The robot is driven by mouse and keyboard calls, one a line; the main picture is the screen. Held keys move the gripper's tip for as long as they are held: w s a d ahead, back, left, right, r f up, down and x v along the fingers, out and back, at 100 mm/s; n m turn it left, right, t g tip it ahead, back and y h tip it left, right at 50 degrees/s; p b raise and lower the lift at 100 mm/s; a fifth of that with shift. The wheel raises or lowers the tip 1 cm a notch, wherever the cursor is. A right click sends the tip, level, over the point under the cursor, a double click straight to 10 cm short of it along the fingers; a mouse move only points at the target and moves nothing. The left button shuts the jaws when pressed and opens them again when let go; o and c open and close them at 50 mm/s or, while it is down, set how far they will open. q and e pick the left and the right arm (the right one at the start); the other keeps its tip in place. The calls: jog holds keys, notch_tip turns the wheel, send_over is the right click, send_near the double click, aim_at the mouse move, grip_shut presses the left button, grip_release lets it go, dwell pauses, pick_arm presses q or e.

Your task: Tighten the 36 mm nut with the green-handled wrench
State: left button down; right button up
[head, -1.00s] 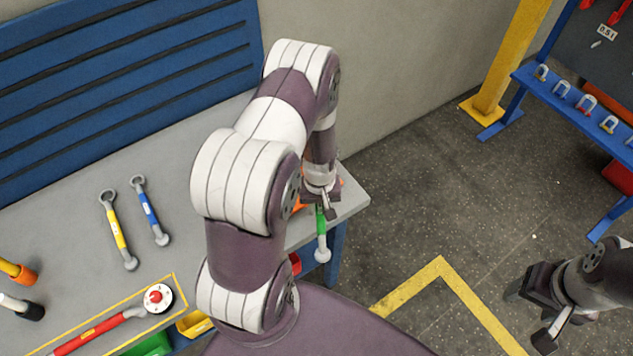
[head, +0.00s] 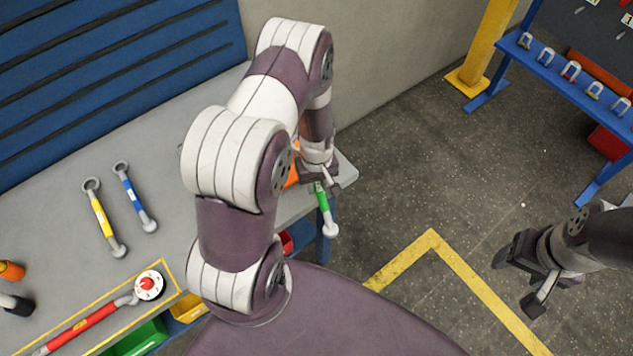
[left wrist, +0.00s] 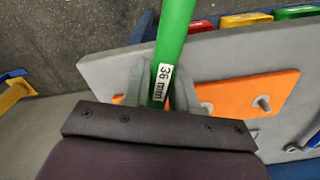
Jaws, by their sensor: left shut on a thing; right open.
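The green-handled wrench (head: 323,203) is in my left gripper (head: 319,180) near the bench's right corner. Its pale round end hangs out beyond the bench edge. In the left wrist view its green handle (left wrist: 174,40), labelled "36 mm", lies between the two fingers of my left gripper (left wrist: 160,88), which is shut on it. An orange plate (left wrist: 232,100) with bolts or nuts (left wrist: 262,103) lies on the bench beside the handle. I cannot tell which is the 36 mm nut, and the wrench's other end is hidden. My right gripper (head: 520,278) is open and empty above the floor.
A yellow wrench (head: 104,220) and a blue wrench (head: 134,198) lie on the grey bench (head: 55,215). A red-handled torque wrench (head: 90,325) lies in a yellow outline. Yellow (head: 188,308) and green (head: 140,340) bins sit below the front edge. The floor at right is mostly clear.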

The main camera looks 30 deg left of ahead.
pick_arm(q)
notch_tip(320, 180, down, 4)
jog(key=b, duration=0.3)
jog(key=shift+f, duration=0.2)
dwell(0.5)
dwell(0.5)
jog(key=shift+s+a+r, duration=0.1)
jog(key=shift+s+a, duration=0.1)
jog(key=shift+a, duration=0.05)
jog(key=shift+s+a+m, duration=0.1)
jog(key=shift+m, duration=0.3)
jog(key=shift+s+a+m, duration=0.3)
jog(key=shift+s+a, duration=0.05)
jog(key=shift+s+a+m, duration=0.25)
jog(key=shift+a+m, duration=0.1)
jog(key=shift+m, duration=0.05)
